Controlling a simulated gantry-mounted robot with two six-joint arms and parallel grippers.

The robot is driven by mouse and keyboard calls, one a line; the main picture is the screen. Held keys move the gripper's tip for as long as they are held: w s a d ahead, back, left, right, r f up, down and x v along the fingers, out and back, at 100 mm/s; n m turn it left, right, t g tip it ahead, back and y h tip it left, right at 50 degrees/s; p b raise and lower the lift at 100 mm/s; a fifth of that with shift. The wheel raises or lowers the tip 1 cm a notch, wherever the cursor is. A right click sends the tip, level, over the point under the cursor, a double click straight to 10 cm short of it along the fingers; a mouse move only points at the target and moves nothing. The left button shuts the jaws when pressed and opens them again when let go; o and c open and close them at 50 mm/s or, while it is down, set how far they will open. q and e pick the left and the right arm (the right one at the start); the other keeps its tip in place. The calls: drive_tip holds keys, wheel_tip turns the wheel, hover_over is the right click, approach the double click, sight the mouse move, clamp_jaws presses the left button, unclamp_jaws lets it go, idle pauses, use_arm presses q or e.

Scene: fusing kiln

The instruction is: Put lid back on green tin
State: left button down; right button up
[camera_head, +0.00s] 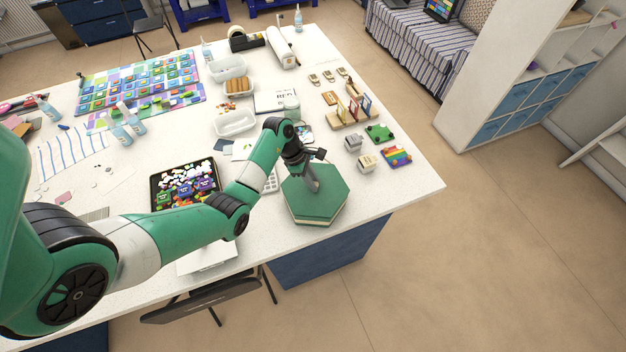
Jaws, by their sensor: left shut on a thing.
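The green hexagonal lid (332,199) is at the front right of the white table, over the green tin (322,223). Only a low strip of the tin's side shows under the lid, with a pale band between them. I cannot tell whether the lid is seated on the tin or held just above it. My left gripper (313,184) comes down onto the lid's top near its middle and is shut on it. The fingertips and the grip point are small and partly hidden by the gripper. My right gripper is not in view.
A black tray (155,190) of coloured pieces lies left of my forearm. The table's front edge is close to the tin, and a chair (205,300) stands in front.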

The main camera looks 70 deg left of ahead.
use_arm(q)
drive_tip(key=shift+p, duration=0.6)
idle(1.0)
drive_tip(key=shift+f, duration=0.2)
idle(0.8)
drive_tip(key=shift+p, duration=0.4)
idle(0.3)
drive_tip(key=shift+c, duration=0.7)
unclamp_jaws()
wheel_tip(320, 180, up, 7)
drive_tip(key=p, duration=0.7)
drive_tip(key=shift+p, duration=0.35)
